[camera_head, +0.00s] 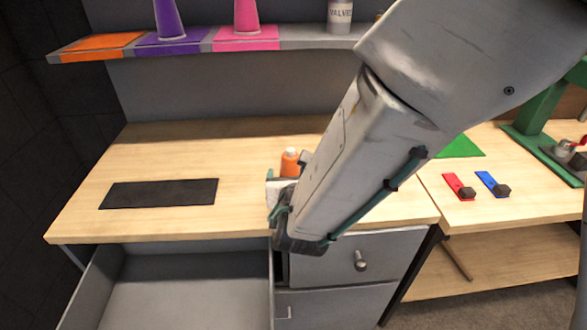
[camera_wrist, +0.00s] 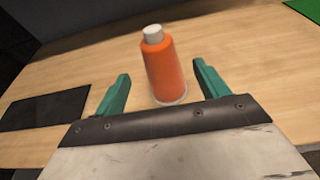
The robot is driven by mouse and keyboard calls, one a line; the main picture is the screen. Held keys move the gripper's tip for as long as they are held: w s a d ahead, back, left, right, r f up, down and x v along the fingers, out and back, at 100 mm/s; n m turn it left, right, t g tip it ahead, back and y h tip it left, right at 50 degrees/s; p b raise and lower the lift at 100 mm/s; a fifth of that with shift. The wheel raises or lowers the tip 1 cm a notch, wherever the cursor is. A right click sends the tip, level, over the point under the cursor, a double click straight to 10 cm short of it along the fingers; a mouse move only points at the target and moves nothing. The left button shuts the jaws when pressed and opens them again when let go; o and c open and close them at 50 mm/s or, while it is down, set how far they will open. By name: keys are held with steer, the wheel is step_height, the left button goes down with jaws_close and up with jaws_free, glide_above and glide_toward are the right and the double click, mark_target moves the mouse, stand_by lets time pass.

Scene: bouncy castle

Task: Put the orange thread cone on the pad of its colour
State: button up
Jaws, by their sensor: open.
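The orange thread cone (camera_head: 290,163) stands upright on the wooden table, partly hidden by my arm in the head view. In the wrist view the orange thread cone (camera_wrist: 164,68) with its pale top stands just beyond and between the fingers of my gripper (camera_wrist: 160,90). My gripper (camera_head: 283,190) is open, with its green fingers apart on either side of the cone, and holds nothing. The orange pad (camera_head: 100,41) lies bare at the left end of the shelf above the table.
A purple cone (camera_head: 168,20) and a pink cone (camera_head: 246,16) stand on their own pads beside the orange pad. A grey can (camera_head: 340,15) stands further right. A black mat (camera_head: 160,193) lies on the table's left. An open drawer (camera_head: 180,300) juts out below.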

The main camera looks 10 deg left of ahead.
mark_target(291, 169)
steer(key=x, duration=0.6)
steer(key=shift+d+f, duration=0.1)
steer(key=shift+d, duration=0.05)
steer(key=shift+s, duration=0.1)
steer(key=c, duration=1.3)
steer(key=shift+r, duration=0.2)
